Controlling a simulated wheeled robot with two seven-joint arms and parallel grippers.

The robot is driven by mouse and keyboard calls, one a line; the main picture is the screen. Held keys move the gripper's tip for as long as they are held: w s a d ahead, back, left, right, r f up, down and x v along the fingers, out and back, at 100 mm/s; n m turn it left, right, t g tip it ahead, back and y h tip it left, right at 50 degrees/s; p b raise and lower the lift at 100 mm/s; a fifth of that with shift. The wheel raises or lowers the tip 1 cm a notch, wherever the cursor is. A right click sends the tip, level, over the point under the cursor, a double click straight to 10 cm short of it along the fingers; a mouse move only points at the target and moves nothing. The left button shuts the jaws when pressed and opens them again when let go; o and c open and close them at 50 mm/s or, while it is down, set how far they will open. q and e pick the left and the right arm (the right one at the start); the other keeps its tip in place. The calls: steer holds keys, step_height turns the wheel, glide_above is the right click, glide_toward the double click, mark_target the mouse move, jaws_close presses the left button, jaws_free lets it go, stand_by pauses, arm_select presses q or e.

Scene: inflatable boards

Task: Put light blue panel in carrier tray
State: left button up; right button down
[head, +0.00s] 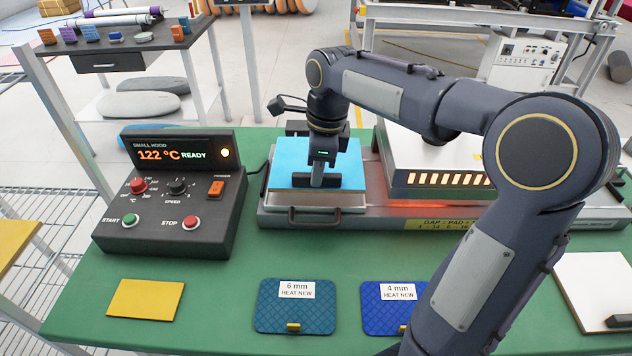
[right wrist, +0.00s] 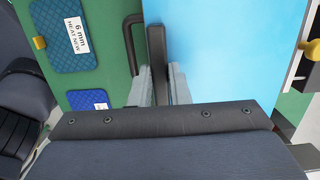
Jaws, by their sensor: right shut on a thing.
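The light blue panel (head: 345,160) lies flat over the left part of the metal station, left of the heater hood. A dark grip bar (right wrist: 157,45) runs along its near edge. My right gripper (head: 318,180) is above that edge, its fingers shut on the bar; the panel also fills much of the right wrist view (right wrist: 225,50). Below the panel shows a pale metal tray (head: 345,201), which looks like the carrier tray, with a dark handle (head: 293,216) in front. I cannot tell whether the panel touches the tray. My left gripper is not in view.
The hood (head: 440,160) with glowing slots stands close right of the panel. The control box (head: 170,195) reading 122 °C READY stands left. A yellow pad (head: 146,300), 6 mm pad (head: 295,318), 4 mm pad (head: 385,318) and white panel (head: 595,285) lie in front.

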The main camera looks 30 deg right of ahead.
steer(key=shift+w+d+f, duration=0.2)
steer(key=shift+w+f, duration=0.2)
steer(key=shift+f, duration=0.15)
steer(key=shift+w+d+f, duration=0.15)
steer(key=shift+w+f, duration=0.25)
steer(key=shift+f, duration=0.1)
steer(key=shift+w+f, duration=0.15)
steer(key=shift+f, duration=0.75)
steer(key=shift+w+f, duration=0.1)
steer(key=shift+f, duration=0.75)
steer(key=shift+f+b, duration=0.2)
steer(key=shift+b, duration=0.15)
steer(key=c, duration=1.4)
jaws_free()
steer(key=shift+o, duration=0.2)
